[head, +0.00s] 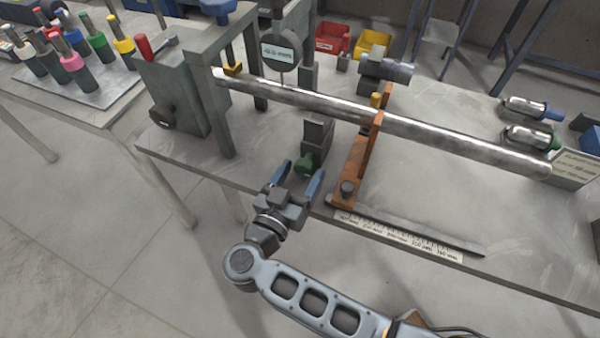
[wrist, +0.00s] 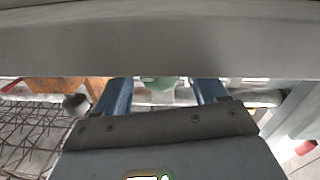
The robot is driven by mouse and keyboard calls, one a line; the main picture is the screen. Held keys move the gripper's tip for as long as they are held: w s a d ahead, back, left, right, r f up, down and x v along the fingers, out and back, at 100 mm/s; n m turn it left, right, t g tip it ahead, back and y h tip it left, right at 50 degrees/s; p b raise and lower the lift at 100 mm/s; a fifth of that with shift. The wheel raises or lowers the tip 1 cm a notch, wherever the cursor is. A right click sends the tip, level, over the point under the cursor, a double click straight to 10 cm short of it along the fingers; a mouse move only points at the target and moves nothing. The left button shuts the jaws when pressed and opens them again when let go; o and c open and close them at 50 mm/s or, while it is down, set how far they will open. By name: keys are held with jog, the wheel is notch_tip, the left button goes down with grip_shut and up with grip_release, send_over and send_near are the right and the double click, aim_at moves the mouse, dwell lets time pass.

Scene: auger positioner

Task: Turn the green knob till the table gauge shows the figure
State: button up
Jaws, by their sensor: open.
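The green knob (head: 304,164) sits low on the front of a dark block near the table's front edge. My gripper (head: 297,178) is open, its two blue fingers pointing toward the knob, one on each side in the head picture. Whether they reach it I cannot tell. In the wrist view, a green patch, likely the knob (wrist: 158,86), shows between the open fingers (wrist: 161,92), partly hidden by a grey band. The table gauge (head: 282,50) is a round dial with a small digital display above the long steel bar; its digits are too small to read surely.
The long steel bar (head: 450,138) crosses the table (head: 280,135). An orange bracket (head: 352,172) and a ruler strip (head: 400,235) lie right of my gripper. A labelled plate (head: 574,168) stands at the right. Red (head: 332,38) and yellow bins (head: 372,44) stand behind.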

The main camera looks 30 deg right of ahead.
jog(key=c, duration=1)
jog(key=shift+c, duration=0.2)
jog(key=shift+m, duration=0.3)
